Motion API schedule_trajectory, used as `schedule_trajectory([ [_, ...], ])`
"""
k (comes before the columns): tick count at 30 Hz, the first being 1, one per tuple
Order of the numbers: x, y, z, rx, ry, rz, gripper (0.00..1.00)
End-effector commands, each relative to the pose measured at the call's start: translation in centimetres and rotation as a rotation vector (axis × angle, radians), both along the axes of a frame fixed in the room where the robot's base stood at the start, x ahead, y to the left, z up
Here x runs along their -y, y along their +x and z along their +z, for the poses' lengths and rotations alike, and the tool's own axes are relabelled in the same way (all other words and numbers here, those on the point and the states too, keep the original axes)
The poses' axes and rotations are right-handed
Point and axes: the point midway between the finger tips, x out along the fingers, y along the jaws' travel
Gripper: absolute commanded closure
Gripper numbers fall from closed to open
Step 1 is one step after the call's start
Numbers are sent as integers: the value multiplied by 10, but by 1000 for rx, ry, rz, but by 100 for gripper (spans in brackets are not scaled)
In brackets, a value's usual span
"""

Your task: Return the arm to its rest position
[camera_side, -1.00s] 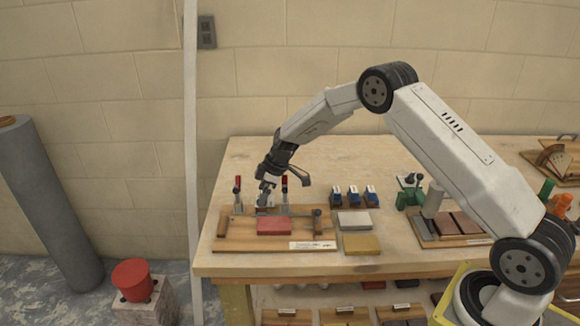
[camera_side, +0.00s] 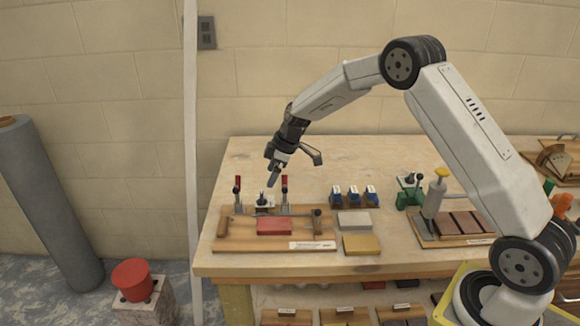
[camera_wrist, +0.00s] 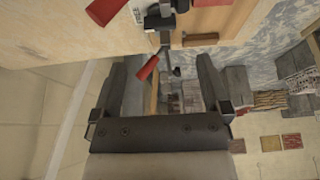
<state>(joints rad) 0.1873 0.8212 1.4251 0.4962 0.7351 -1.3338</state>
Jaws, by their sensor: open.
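My gripper (camera_side: 272,172) is raised above the left part of the workbench (camera_side: 300,160), pointing down and slightly left. It is open and empty, and both fingers also show in the wrist view (camera_wrist: 165,75). Below it, a wooden fixture board (camera_side: 232,243) carries red-handled clamps (camera_side: 237,186) and a red block (camera_side: 274,226). The gripper is apart from these. In the wrist view a red clamp handle (camera_wrist: 147,67) appears between the fingers, farther down.
A grey block (camera_side: 354,221) and a yellow block (camera_side: 361,244) lie right of the board. Blue-topped items (camera_side: 353,193) stand behind them. A green tool (camera_side: 410,190) and a board of brown blocks (camera_side: 450,224) are farther right.

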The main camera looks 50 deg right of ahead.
Motion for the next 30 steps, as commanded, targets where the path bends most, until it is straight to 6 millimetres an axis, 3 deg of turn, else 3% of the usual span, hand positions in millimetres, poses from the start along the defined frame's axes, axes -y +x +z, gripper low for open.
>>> schedule_trajectory([
  [8,-2,-5,3,-8,-3,-20,3],
  [14,-10,-29,12,-44,-18,-101,3],
  [20,-21,-72,24,-93,-42,-239,3],
  [30,-38,-160,38,-142,-73,-481,3],
])
